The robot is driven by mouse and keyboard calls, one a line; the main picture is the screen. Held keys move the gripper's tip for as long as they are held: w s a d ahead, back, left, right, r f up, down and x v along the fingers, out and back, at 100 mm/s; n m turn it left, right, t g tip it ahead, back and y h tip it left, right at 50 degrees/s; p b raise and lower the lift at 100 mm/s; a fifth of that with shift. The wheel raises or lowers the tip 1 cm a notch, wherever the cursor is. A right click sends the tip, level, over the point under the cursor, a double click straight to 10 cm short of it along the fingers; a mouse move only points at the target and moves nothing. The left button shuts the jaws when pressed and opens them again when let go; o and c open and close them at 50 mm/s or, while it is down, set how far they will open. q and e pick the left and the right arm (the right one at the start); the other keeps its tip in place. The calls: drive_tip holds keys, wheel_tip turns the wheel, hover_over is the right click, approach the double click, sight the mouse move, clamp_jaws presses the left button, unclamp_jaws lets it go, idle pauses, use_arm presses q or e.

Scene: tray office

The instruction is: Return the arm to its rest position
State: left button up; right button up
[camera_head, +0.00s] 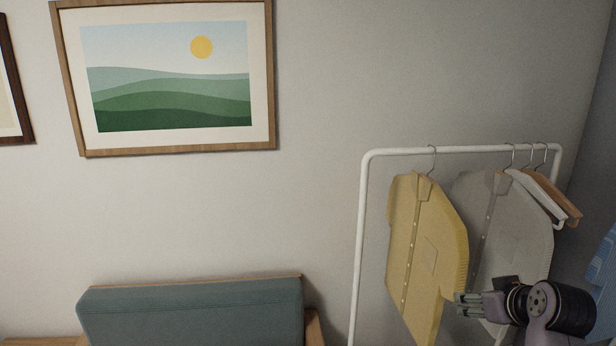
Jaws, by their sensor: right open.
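My left gripper is not in view.
A white clothes rail (362,240) holds both shirts and several hangers (555,195) at its right end. A teal-backed chair (190,315) stands at the lower left. A framed landscape picture (170,148) hangs above it. A blue garment (604,265) shows at the right edge.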

drive_tip(key=s+a+f+g, duration=0.2)
drive_tip(key=s+a+f, duration=0.1)
drive_tip(key=s+f, duration=0.45)
drive_tip(key=s+a+f+g, duration=0.1)
drive_tip(key=s+a+f, duration=0.3)
drive_tip(key=s+f, duration=0.35)
drive_tip(key=s+a+f+g, duration=0.2)
drive_tip(key=s+a+f, duration=0.2)
drive_tip(key=s, duration=0.5)
drive_tip(key=s+a+f+g, duration=0.1)
drive_tip(key=s+a+f, duration=0.25)
drive_tip(key=s, duration=0.55)
wheel_tip(320, 180, down, 29)
drive_tip(key=s+n+g+b, duration=0.1)
drive_tip(key=g+b, duration=0.1)
drive_tip(key=b, duration=0.1)
drive_tip(key=s+d+f+g+b, duration=0.1)
drive_tip(key=s+d+f+b, duration=0.2)
drive_tip(key=s+f, duration=1.4)
wheel_tip(320, 180, down, 2)
drive_tip(key=shift+f, duration=0.25)
drive_tip(key=shift+d, duration=0.1)
